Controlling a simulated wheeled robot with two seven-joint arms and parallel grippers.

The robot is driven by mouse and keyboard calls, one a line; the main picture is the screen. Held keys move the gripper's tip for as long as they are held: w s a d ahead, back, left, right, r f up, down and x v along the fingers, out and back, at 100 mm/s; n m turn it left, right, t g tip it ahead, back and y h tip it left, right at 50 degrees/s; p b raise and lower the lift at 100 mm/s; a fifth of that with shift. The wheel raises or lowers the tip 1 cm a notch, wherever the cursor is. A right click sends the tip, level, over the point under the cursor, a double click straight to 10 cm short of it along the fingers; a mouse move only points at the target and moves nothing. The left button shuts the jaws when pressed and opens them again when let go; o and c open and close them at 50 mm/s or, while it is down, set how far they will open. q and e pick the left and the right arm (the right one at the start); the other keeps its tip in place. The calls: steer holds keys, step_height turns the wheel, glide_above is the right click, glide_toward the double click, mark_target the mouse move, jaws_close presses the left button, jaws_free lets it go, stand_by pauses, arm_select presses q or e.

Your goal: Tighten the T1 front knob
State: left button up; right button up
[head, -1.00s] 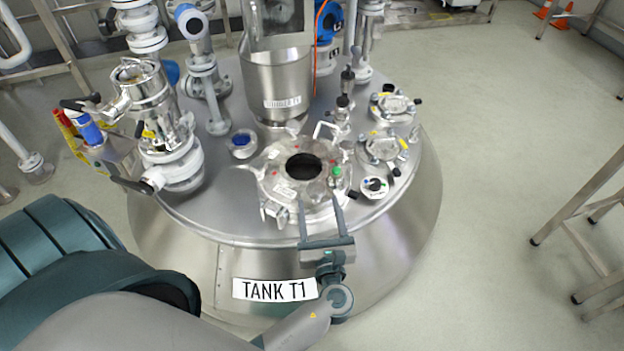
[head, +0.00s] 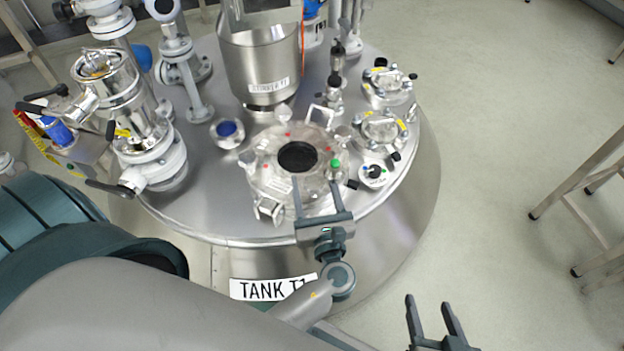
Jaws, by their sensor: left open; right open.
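Tank T1 is the large steel vessel with a "TANK T1" label (head: 272,289) on its front. A round glass-like hatch (head: 262,178) with a dark centre sits on its top, with small fittings around its rim. A metal clamp-like fitting (head: 268,209) is at the hatch's front, and a green-topped fitting (head: 335,164) is at its right. I cannot tell which fitting is the front knob. My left gripper (head: 316,184) is open and empty-looking at the hatch's front right edge; contact is unclear. My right gripper (head: 427,299) is open and empty, low over the floor right of the tank.
A steel stirrer vessel (head: 258,60) stands behind the hatch. Valves and pipes (head: 150,165) crowd the tank's left. Two smaller round ports (head: 385,85) (head: 380,130) and a small white dial-like fitting (head: 373,174) are at the right. A metal frame (head: 580,180) stands far right, with clear floor between.

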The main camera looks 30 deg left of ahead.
arm_select(q)
steer(key=shift+c, duration=0.2)
steer(key=c, duration=1)
